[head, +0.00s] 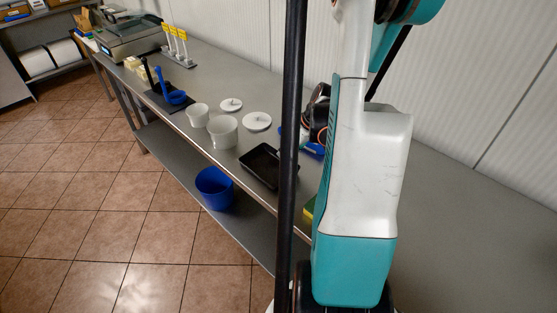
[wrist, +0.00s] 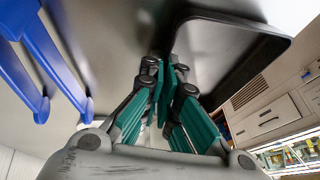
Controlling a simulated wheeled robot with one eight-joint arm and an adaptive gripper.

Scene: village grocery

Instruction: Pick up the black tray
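The black tray (head: 262,166) lies on the grey counter, just left of the dark pole in the head view. It is shallow, rectangular and looks empty. In the wrist view the tray (wrist: 232,50) fills the upper right, with its near edge right at my fingertips. My gripper (wrist: 168,72) has its teal fingers close together beside that edge. I cannot tell whether the rim is between the pads. In the head view my gripper is hidden behind the pole and my arm.
A white tub (head: 222,132), a smaller tub (head: 198,115) and two white lids (head: 257,121) stand left of the tray. Blue bars (wrist: 50,60) lie left of my fingers. A blue bucket (head: 214,187) is on the lower shelf.

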